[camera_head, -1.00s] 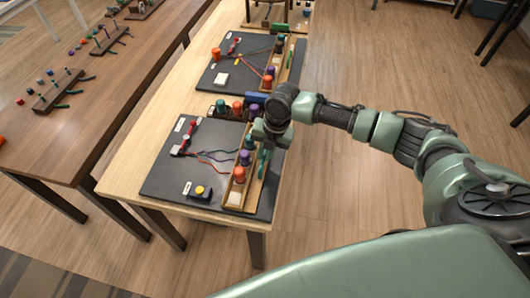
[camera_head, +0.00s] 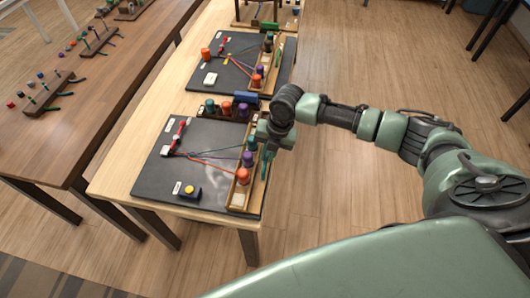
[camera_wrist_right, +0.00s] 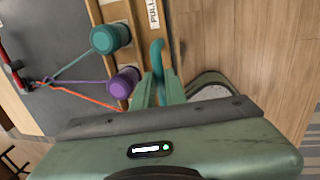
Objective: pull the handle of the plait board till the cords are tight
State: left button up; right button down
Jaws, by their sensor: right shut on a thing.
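The near plait board (camera_head: 160,180) is a dark slab on the light table. A red cord clamp (camera_head: 175,140) stands at its left. A wooden carriage (camera_head: 240,199) at its right holds teal, purple and orange bobbins (camera_head: 242,176). My left gripper is out of view.
A second plait board (camera_head: 225,75) lies farther back. Open floor (camera_head: 320,190) is to the right. A brown table (camera_head: 90,90) stands left.

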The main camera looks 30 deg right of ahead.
jog(key=c, duration=1.6)
grip_release()
jog(key=shift+d, duration=0.2)
jog(key=shift+o, duration=0.7)
jog(key=shift+s, duration=0.15)
jog(key=shift+d, duration=0.1)
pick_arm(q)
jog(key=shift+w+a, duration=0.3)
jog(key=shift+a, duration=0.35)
pick_arm(e)
jog(key=shift+d, duration=0.1)
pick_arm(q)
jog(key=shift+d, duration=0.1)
pick_arm(e)
jog(key=shift+r, duration=0.15)
pick_arm(q)
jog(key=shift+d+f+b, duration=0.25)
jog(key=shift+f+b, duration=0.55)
jog(key=shift+b, duration=0.05)
pick_arm(e)
notch_tip(320, 180, up, 7)
jog(key=s+d, duration=0.1)
jog(key=shift+r, duration=0.15)
jog(key=shift+d, duration=0.1)
